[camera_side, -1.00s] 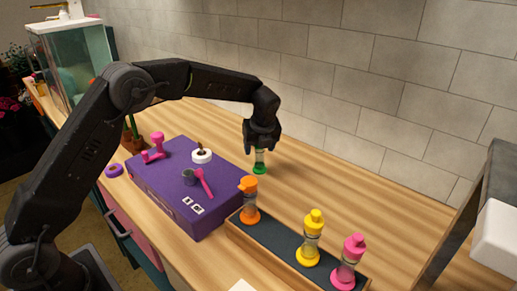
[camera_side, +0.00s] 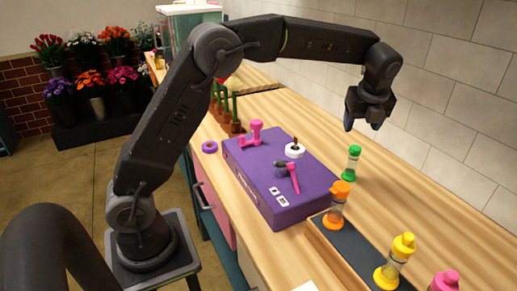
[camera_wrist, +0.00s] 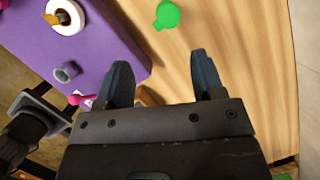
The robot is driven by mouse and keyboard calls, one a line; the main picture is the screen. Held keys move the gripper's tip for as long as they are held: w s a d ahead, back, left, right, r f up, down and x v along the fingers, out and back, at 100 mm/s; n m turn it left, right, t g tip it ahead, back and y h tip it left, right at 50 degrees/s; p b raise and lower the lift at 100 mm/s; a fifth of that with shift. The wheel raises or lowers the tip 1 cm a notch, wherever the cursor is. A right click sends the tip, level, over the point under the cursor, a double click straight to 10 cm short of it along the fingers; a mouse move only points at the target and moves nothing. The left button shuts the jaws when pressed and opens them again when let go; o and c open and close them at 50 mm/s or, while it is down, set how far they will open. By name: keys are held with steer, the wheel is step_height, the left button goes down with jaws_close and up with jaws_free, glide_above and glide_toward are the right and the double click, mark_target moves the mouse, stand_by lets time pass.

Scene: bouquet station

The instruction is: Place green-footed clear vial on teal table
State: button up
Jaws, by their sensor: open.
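The clear vial with a green foot and green cap (camera_side: 351,163) stands upright on the wooden tabletop (camera_side: 410,180) of a bench whose side below shows teal (camera_side: 228,258). It is just right of the purple box. In the wrist view only its green cap (camera_wrist: 167,15) shows clearly, near the top edge, beyond my fingertips. My gripper (camera_side: 362,118) is open and empty, above the vial and clear of it. In the wrist view the dark blue fingers (camera_wrist: 160,72) are spread with bare wood between them.
The purple box (camera_side: 262,160) carries pink tools and a white ring. A dark-lined wooden tray (camera_side: 352,243) holds orange, yellow and pink vials in front. A purple ring (camera_side: 209,147) lies left of the box. A tiled wall (camera_side: 450,90) runs behind; bare wood lies right of the green vial.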

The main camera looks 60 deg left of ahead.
steer(key=s+r+n+t+h, duration=0.1)
steer(key=s+r+n, duration=0.55)
steer(key=s, duration=0.45)
steer(key=s+f+n+t+h, duration=0.1)
steer(key=s+f+n, duration=0.1)
steer(key=s+n, duration=0.6)
steer(key=s+d+f+n+t+h, duration=0.1)
steer(key=s+f+n, duration=0.2)
steer(key=s+n, duration=0.5)
steer(key=s, duration=0.6)
steer(key=shift+f, duration=0.15)
